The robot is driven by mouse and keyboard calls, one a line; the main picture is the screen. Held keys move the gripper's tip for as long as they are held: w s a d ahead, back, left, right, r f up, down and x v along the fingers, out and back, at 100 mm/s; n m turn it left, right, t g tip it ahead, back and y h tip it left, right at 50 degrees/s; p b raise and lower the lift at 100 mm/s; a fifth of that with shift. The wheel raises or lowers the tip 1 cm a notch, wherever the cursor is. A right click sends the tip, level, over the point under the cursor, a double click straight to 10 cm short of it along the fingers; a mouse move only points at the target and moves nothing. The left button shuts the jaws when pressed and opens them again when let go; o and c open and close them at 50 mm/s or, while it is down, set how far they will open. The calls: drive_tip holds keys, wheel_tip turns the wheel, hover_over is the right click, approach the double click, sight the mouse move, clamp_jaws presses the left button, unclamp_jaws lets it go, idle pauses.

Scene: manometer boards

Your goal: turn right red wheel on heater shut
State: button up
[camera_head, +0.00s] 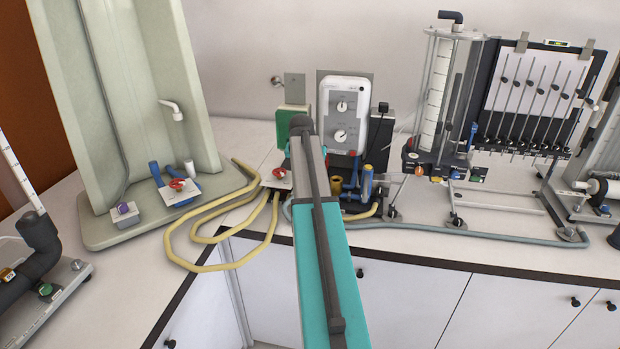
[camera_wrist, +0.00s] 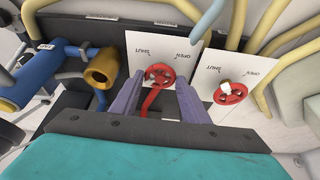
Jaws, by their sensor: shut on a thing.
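The heater (camera_head: 344,115) is a white box with two dials, standing against the wall behind my arm. In the wrist view, a red wheel (camera_wrist: 160,75) sits in front of a white plate (camera_wrist: 150,48) marked OPEN and SHUT. My gripper (camera_wrist: 159,88) has its two purple fingers on either side of this wheel and is shut on it. A second red wheel (camera_wrist: 231,93) with its own marked plate is to the right in this view, apart from the fingers. In the head view, one red wheel (camera_head: 280,173) shows left of my arm, which hides my fingers and the held wheel.
Blue pipework (camera_head: 366,184) and a brass-coloured fitting (camera_wrist: 101,70) are close beside the held wheel. Yellow hoses (camera_head: 215,240) loop over the bench to the left. A tall pale stand (camera_head: 130,100) is at the left, and a manometer board (camera_head: 530,95) at the right.

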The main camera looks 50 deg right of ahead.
drive_tip(key=m, duration=0.2)
drive_tip(key=m+g+b, duration=0.1)
drive_tip(key=shift+w+m+g+h, duration=0.3)
drive_tip(key=shift+m, duration=0.1)
drive_tip(key=m, duration=0.1)
drive_tip(key=m+g+b, duration=0.1)
drive_tip(key=m, duration=0.2)
drive_tip(key=shift+w+g+b, duration=0.25)
drive_tip(key=shift+g+b, duration=0.05)
drive_tip(key=shift+b, duration=0.05)
drive_tip(key=m, duration=0.2)
drive_tip(key=m+g+b, duration=0.1)
drive_tip(key=m, duration=0.1)
drive_tip(key=shift+w+m+g+b, duration=0.2)
drive_tip(key=shift+m+g+b, duration=0.1)
drive_tip(key=shift+d+m+g+y+b, duration=0.1)
drive_tip(key=shift+m+g+y+b, duration=0.55)
drive_tip(key=shift+m, duration=0.85)
drive_tip(key=shift+t, duration=0.25)
drive_tip(key=o, duration=1.1)
drive_tip(key=shift+c, duration=0.2)
drive_tip(key=shift+r, duration=0.1)
